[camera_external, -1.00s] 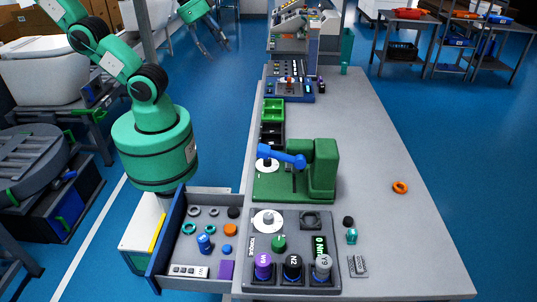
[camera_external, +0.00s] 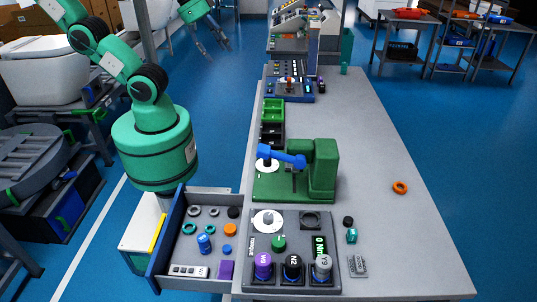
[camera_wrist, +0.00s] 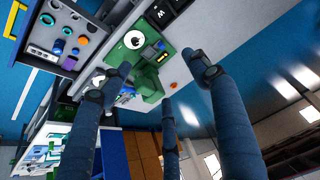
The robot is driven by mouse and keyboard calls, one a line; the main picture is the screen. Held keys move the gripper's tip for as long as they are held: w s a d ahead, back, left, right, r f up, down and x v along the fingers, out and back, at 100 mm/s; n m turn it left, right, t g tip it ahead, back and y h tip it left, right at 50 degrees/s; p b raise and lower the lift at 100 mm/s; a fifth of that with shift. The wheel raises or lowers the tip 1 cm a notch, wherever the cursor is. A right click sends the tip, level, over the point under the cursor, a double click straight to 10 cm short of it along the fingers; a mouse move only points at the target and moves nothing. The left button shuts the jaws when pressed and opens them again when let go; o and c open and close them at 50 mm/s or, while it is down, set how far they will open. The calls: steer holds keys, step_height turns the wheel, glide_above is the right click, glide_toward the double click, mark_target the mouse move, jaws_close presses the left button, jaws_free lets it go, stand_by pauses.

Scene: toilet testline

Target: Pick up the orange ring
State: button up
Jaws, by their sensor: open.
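The orange ring (camera_external: 400,187) lies flat on the grey bench top, toward its right side, with clear surface around it. In the wrist view a small orange spot (camera_wrist: 187,86) on the bench looks like the same ring, partly hidden behind the green machine. My gripper (camera_external: 212,49) is raised at the top left, over the blue floor left of the bench and far from the ring. Its dark fingers are spread and empty. In the wrist view my gripper (camera_wrist: 160,84) shows its separated blue-grey fingers with nothing between them.
A green machine with a blue arm (camera_external: 318,172) stands on the bench between my side and the ring. A grey panel (camera_external: 256,246) with knobs stands nearer. An open drawer (camera_external: 173,230) holds rings and an orange round piece (camera_external: 230,229).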

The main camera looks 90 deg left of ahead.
stand_by(0.3)
steer(key=w+d+r+g+p, duration=0.1)
steer(key=w+d+r, duration=0.15)
steer(key=w, duration=0.85)
steer(key=w+d+r+p, duration=0.1)
steer(key=w+r, duration=0.3)
steer(key=w, duration=0.7)
steer(key=w+d+r+g+p, duration=0.1)
steer(key=w+d+r, duration=0.15)
steer(key=w, duration=0.85)
steer(key=w+d+f+g, duration=0.1)
steer(key=w+d+f, duration=0.25)
steer(key=w, duration=0.65)
steer(key=w+d+f+g, duration=0.15)
steer(key=w+f, duration=0.25)
steer(key=w, duration=0.6)
steer(key=w+d+f+p, duration=0.1)
steer(key=w+d+f, duration=0.2)
steer(key=f, duration=0.7)
steer(key=w+d+f+p, duration=0.1)
steer(key=w+d+f, duration=0.3)
steer(key=w+f, duration=0.4)
steer(key=w+d+f+g+p, duration=0.1)
steer(key=w+d+f, duration=0.2)
steer(key=f, duration=0.9)
steer(key=w, duration=0.3)
steer(key=shift+w+d+f+m, duration=0.15)
steer(key=shift+d+f+m, duration=0.2)
steer(key=shift+f+m, duration=0.05)
